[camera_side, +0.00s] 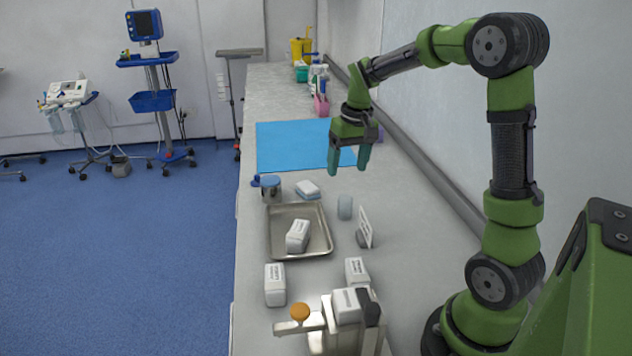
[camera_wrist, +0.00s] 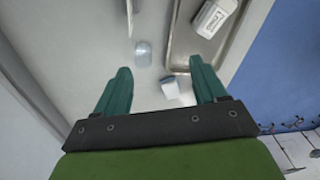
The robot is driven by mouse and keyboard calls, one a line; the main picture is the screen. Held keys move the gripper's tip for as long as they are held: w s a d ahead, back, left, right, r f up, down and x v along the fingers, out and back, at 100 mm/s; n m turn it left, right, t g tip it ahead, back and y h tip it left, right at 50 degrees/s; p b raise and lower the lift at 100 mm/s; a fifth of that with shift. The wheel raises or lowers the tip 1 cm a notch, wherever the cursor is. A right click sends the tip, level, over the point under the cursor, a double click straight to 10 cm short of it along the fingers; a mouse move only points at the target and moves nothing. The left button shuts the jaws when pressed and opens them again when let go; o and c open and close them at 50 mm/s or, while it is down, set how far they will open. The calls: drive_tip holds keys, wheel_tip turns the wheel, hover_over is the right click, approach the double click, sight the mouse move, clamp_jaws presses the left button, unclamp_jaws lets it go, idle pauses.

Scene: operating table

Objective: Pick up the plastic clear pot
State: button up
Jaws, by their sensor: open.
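The clear plastic pot (camera_side: 345,207) stands on the grey table, right of the metal tray. It also shows in the wrist view (camera_wrist: 143,52), ahead of my gripper and between the lines of the two fingers, nearer the left one. My gripper (camera_side: 349,168) is open and empty, its teal fingers pointing down above the table near the blue mat. In the wrist view both fingers (camera_wrist: 160,82) are spread wide. The pot is apart from the fingers.
A metal tray (camera_side: 272,238) holds a white labelled pack (camera_side: 298,235). A blue-and-white sponge-like block (camera_side: 308,190) and a metal cup with a blue top (camera_side: 271,188) are behind it. A white sign (camera_side: 365,228) stands close right of the pot. The blue mat (camera_side: 285,150) is mostly bare.

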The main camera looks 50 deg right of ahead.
drive_tip(key=g, duration=0.1)
hover_over(346, 206)
drive_tip(key=f, duration=0.2)
drive_tip(key=d+r+n, duration=0.1)
drive_tip(key=n, duration=0.1)
wheel_tip(346, 206, down, 11)
drive_tip(key=shift+s+r, duration=0.1)
drive_tip(key=shift+s, duration=0.05)
drive_tip(key=f, duration=0.3)
drive_tip(key=w+f, duration=0.1)
drive_tip(key=f, duration=0.1)
drive_tip(key=shift+d+f, duration=0.2)
drive_tip(key=shift+f, duration=0.05)
